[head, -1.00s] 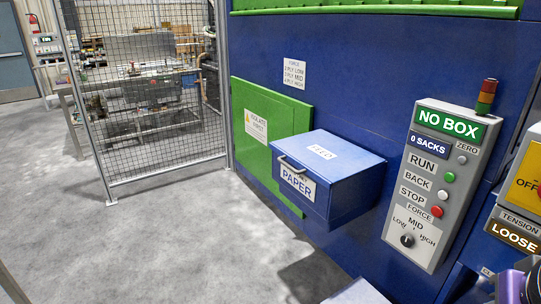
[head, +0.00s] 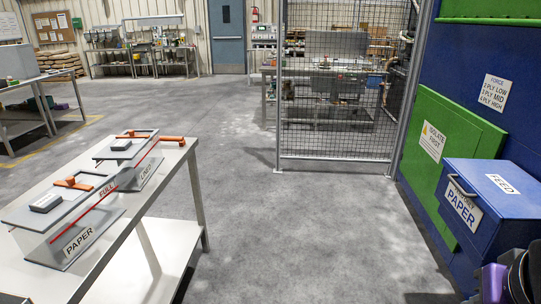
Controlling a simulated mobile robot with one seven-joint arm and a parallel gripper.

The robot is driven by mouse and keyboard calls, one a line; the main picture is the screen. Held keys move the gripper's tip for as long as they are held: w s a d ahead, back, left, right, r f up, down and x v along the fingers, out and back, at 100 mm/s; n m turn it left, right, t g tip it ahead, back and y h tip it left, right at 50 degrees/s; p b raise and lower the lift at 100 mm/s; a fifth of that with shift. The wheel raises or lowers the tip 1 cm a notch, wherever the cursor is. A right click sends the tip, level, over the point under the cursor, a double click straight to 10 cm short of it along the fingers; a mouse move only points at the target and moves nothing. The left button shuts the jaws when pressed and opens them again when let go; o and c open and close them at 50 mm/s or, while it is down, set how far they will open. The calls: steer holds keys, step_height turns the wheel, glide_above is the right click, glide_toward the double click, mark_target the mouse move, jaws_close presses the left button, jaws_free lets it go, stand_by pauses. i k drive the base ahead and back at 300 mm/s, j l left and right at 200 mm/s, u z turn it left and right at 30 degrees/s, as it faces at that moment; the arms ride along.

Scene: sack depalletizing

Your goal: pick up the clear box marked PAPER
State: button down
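The clear box marked PAPER (head: 62,232) stands on the near part of a steel table at the left of the head view. Its front carries a white PAPER label, and a red line marked FULL runs along the boxes. My gripper is not in view. Only a purple and black part of my arm shows at the bottom right, far from the box.
The steel table (head: 192,185) has a lower shelf. A blue bin marked PAPER and FEED (head: 500,195) juts from the blue machine at the right. A mesh fence (head: 335,90) stands behind. The grey floor (head: 300,240) between table and machine is clear.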

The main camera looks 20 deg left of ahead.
mark_target(51, 231)
steer(key=u, duration=2.4)
steer(key=i+l, duration=0.2)
steer(key=l, duration=0.15)
steer(key=i+l, duration=0.2)
steer(key=l, duration=0.2)
steer(key=i+l, duration=0.2)
steer(key=l, duration=0.15)
